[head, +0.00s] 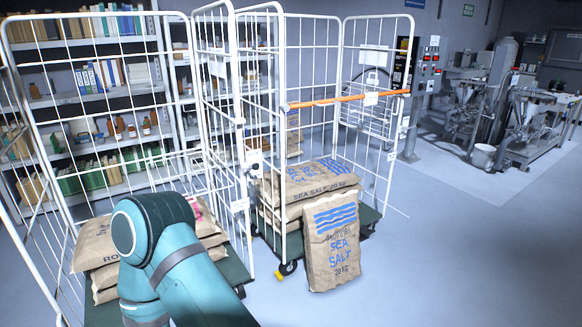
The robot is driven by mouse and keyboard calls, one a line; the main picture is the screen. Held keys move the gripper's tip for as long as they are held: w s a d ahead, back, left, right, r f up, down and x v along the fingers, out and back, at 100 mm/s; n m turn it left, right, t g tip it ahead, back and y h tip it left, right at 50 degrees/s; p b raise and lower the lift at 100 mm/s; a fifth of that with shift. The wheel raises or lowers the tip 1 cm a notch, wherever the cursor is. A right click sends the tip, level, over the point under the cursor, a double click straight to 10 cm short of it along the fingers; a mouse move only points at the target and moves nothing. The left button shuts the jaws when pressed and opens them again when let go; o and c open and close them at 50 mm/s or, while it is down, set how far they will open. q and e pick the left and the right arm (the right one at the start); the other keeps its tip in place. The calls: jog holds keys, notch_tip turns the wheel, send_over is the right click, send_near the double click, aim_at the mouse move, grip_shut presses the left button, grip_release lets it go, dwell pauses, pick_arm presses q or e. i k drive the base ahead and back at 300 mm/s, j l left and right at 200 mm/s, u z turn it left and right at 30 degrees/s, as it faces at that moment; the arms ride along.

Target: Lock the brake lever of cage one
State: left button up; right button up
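Two white wire roll cages stand on the floor. The left cage (78,122) is close to me, and the right cage (338,19) stands just beyond it. I cannot read which one is cage one. At the foot of the right cage, a small orange-yellow piece (279,276) sits by a caster (288,267). It may be a brake lever, but it is too small to tell its position. My teal arm covers part of the left cage's base, and no brake lever shows there. Neither of my grippers is in view.
An orange bar (345,100) crosses the right cage. A sea salt sack (331,248) leans upright against its front. More sacks (100,245) lie in the left cage. Shelves (95,75) stand behind, machinery (530,120) at the back right. The right floor is clear.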

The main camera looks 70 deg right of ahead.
aim_at(256, 166)
jog(key=z, duration=1.6)
jog(key=i+z, duration=0.1)
jog(key=z, duration=0.25)
